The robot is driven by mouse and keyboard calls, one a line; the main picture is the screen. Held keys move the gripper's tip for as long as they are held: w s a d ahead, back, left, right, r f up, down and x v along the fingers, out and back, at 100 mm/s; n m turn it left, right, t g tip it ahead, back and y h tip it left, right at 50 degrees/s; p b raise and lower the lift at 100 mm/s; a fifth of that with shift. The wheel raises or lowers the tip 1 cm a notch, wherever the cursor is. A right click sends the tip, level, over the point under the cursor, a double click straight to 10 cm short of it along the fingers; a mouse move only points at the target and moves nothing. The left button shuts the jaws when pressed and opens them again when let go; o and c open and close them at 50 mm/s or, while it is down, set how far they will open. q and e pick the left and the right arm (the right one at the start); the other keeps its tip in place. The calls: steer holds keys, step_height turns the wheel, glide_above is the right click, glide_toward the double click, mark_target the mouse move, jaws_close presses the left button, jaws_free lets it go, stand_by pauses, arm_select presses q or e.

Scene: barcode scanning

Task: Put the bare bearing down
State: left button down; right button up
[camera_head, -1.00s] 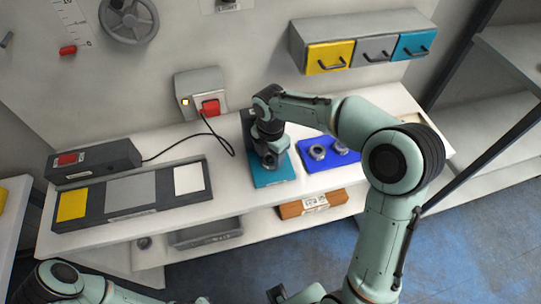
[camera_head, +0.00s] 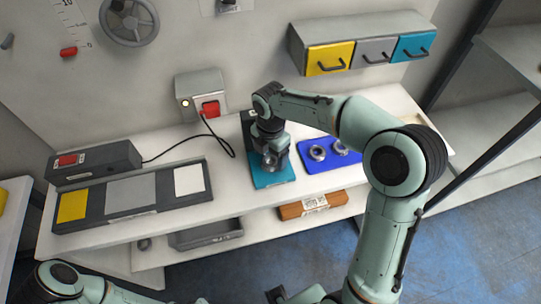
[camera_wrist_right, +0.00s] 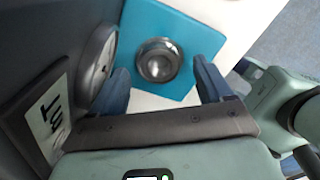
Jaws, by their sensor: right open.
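The teal mat also shows in the head view (camera_head: 272,181). My right gripper (camera_wrist_right: 163,80) is open, with one finger on each side of the bearing and a visible gap to it. In the head view the right gripper (camera_head: 272,158) is over the mat and partly hides the bearing.
A blue mat (camera_head: 316,167) with two ring-shaped metal parts lies just to the right. A dark upright stand (camera_head: 249,122) is close behind the gripper. A dark tray with yellow, grey and white panels (camera_head: 100,206) is at left. A cable crosses the table.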

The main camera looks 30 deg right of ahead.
mark_target(270, 161)
arm_select(q)
steer(key=shift+w+r+p, duration=0.8)
steer(key=shift+r, duration=0.3)
arm_select(e)
step_height(270, 161, up, 11)
steer(key=shift+f, duration=0.15)
